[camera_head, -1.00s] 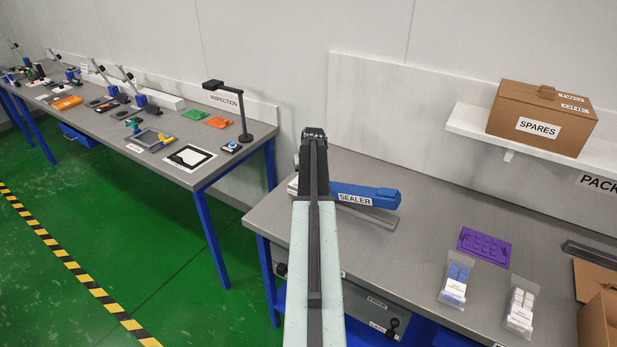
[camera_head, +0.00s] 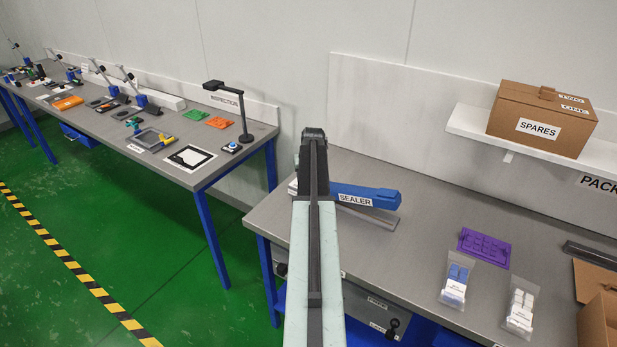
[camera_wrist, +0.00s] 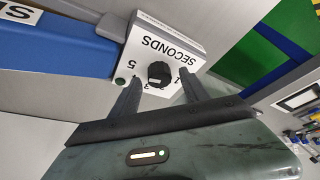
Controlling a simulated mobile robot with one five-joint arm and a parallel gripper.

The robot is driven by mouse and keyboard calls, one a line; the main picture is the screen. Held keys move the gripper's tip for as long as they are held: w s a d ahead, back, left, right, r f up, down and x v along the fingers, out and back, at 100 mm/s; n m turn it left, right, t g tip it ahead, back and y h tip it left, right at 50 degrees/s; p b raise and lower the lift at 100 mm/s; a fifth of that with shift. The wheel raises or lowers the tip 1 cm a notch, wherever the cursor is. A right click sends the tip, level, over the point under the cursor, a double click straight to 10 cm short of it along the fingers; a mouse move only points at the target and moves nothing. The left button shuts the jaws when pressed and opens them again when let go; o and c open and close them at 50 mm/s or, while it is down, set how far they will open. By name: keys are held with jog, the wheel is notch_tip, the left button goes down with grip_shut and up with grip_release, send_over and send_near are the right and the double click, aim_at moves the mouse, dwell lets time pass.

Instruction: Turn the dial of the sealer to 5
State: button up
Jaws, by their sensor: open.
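The sealer (camera_head: 372,198) is a blue-armed device on the right bench, partly hidden behind my arm. In the wrist view its blue arm (camera_wrist: 72,48) lies at the upper left. Its black round dial (camera_wrist: 159,73) sits on a white box face (camera_wrist: 150,45) marked SECONDS, upside down in the picture. I cannot tell clearly which number the dial points to. My gripper (camera_wrist: 160,80) is open, its two fingers on either side of the dial. Whether they touch it is unclear.
A green lamp (camera_wrist: 119,81) sits beside the 5. On the right bench, a purple tray (camera_head: 484,248) and bagged parts (camera_head: 455,283) lie to the right of the sealer. A SPARES box (camera_head: 540,120) stands on a shelf. The inspection bench (camera_head: 190,160) stands to the left.

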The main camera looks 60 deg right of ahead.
jog(key=p+v, duration=0.6)
jog(key=v, duration=0.1)
jog(key=shift+r, duration=0.2)
jog(key=shift+s+a, duration=0.1)
